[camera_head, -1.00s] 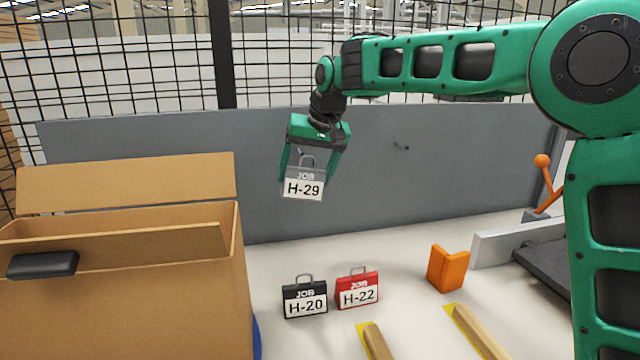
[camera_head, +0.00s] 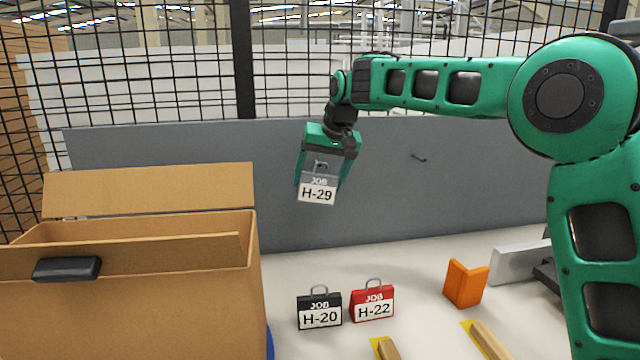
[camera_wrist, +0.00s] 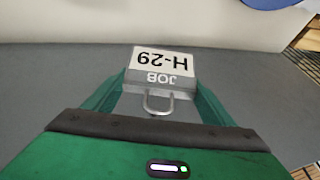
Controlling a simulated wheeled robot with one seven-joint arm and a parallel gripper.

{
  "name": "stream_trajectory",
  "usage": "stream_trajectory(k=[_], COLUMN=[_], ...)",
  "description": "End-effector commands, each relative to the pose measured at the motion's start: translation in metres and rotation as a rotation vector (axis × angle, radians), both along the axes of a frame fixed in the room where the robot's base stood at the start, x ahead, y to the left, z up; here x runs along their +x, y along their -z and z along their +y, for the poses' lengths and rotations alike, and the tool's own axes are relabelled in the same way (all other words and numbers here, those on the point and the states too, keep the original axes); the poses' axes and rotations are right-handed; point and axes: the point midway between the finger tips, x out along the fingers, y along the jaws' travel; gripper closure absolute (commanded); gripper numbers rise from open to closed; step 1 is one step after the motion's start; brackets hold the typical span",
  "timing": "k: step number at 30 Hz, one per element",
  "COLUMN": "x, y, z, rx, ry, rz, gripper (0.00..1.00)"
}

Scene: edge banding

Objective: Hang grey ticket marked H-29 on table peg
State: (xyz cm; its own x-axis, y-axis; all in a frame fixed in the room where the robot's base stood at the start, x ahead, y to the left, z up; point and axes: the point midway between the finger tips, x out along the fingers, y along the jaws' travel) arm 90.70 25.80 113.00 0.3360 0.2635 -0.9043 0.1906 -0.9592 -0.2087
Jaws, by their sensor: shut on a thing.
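The grey ticket marked H-29 (camera_head: 318,188) hangs in my gripper (camera_head: 319,184), which is shut on it in front of the grey panel. In the wrist view the ticket (camera_wrist: 160,66) shows its label upside down, with its wire loop between the fingers of my gripper (camera_wrist: 158,90). A small dark peg (camera_head: 418,157) sticks out of the grey panel, to the right of the ticket and higher in the head view. The ticket is apart from the peg. The peg does not show in the wrist view.
A black ticket H-20 (camera_head: 320,311) and a red ticket H-22 (camera_head: 372,302) stand on the white table (camera_head: 420,270). An open cardboard box (camera_head: 150,310) is at left. An orange corner piece (camera_head: 465,284) and wooden strips (camera_head: 488,342) lie at right. A wire fence stands behind the panel.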

Motion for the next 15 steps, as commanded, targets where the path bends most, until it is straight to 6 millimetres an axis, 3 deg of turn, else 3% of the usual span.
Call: stream_trajectory(k=[15], x=[0.027], y=[0.002], z=[0.005], rx=[0.000], ry=[0.000], rz=[0.000], gripper=[0.43])
